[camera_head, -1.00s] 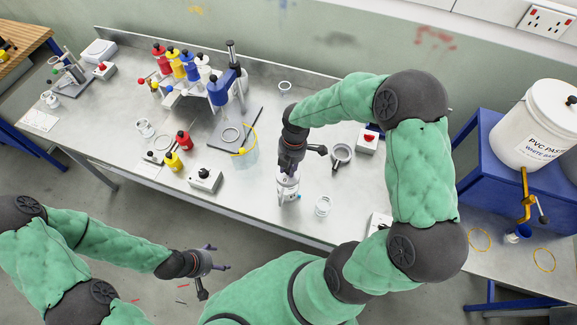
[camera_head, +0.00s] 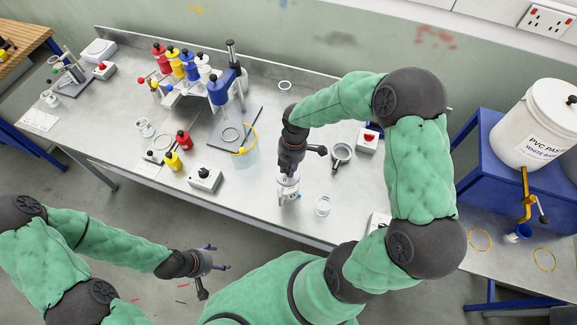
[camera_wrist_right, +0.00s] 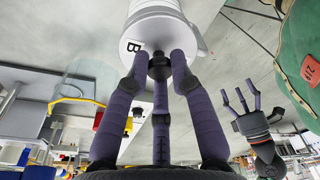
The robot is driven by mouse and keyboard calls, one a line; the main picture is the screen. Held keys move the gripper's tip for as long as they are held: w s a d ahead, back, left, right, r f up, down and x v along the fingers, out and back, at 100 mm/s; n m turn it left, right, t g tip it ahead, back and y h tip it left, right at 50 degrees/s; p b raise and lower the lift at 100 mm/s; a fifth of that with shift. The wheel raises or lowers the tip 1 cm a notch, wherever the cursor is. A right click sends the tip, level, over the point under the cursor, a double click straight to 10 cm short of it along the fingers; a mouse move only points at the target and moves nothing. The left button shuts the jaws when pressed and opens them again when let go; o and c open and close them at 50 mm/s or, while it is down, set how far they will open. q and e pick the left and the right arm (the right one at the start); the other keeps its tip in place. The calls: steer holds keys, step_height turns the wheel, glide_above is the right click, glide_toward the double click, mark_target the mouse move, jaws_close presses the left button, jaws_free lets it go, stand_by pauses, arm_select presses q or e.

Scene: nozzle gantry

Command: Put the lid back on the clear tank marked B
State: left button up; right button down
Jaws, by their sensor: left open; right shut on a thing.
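My right gripper (camera_head: 289,171) points down and is shut on the black knob of a pale lid (camera_wrist_right: 143,60). A label with the letter B shows beside the knob in the right wrist view, where the fingers (camera_wrist_right: 158,65) close around it. A whitish cylindrical vessel (camera_head: 288,188) stands directly under this gripper near the bench's front edge, and in the wrist view a pale cylinder (camera_wrist_right: 155,8) lies right behind the lid. I cannot tell whether the lid is fully seated. My left gripper (camera_head: 214,267) is open and empty, in front of the bench; it also shows in the wrist view (camera_wrist_right: 241,101).
A clear vessel with a yellow rim (camera_head: 244,157) stands left of my right gripper, by a stand (camera_head: 218,90). Coloured bottles and a switch box (camera_head: 205,179) are left.

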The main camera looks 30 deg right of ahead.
steer(key=c, duration=1)
jaws_free()
steer(key=shift+o, duration=0.3)
steer(key=o, duration=0.4)
steer(key=shift+r, duration=0.1)
steer(key=shift+r+p, duration=2.7)
steer(key=shift+r, duration=0.7)
jaws_close()
